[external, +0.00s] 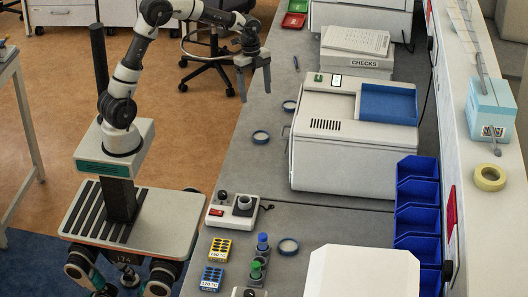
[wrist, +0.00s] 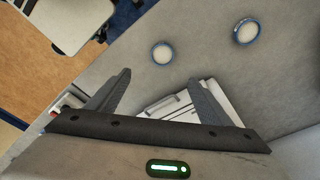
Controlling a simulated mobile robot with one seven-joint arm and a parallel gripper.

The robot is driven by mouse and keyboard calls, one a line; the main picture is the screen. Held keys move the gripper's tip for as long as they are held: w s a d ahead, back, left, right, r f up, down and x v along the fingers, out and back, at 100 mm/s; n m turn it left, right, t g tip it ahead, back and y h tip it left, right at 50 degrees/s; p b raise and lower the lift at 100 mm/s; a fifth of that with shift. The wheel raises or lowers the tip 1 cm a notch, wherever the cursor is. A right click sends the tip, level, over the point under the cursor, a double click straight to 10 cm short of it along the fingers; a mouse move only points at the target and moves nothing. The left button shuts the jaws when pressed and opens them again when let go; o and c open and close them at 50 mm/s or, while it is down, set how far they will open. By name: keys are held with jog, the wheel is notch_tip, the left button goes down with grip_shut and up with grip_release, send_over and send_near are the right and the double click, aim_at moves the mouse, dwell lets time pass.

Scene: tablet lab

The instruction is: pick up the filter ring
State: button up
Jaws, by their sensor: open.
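Three small round rings with dark blue rims lie flat on the grey bench in the external view: one ring (external: 260,137) near the bench's left edge, another ring (external: 289,105) beside the large white machine, and a third ring (external: 288,247) near the front. I cannot tell which is the filter ring. In the wrist view, one ring (wrist: 163,53) lies just beyond the fingertips and another ring (wrist: 247,31) lies farther right. My gripper (external: 255,95) is open and empty, pointing down above the bench's left edge, apart from the rings. Its two fingers (wrist: 160,76) are spread in the wrist view.
A large white machine (external: 335,145) with a blue tray stands on the right of the bench. Blue bins (external: 417,215) line the wall. A control box (external: 232,211), yellow and blue racks (external: 220,248) and green and blue bottles (external: 262,243) stand in front. Bare bench lies around the rings.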

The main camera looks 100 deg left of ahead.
send_over(261, 137)
jog(key=s, duration=0.1)
notch_tip(261, 137, down, 12)
jog(key=shift+a+r, duration=0.1)
jog(key=shift+w+a+f, duration=0.1)
jog(key=shift+w+f, duration=0.05)
jog(key=shift+f, duration=1.25)
jog(key=shift+w+f, duration=0.15)
jog(key=shift+f, duration=1.2)
jog(key=c, duration=1.1)
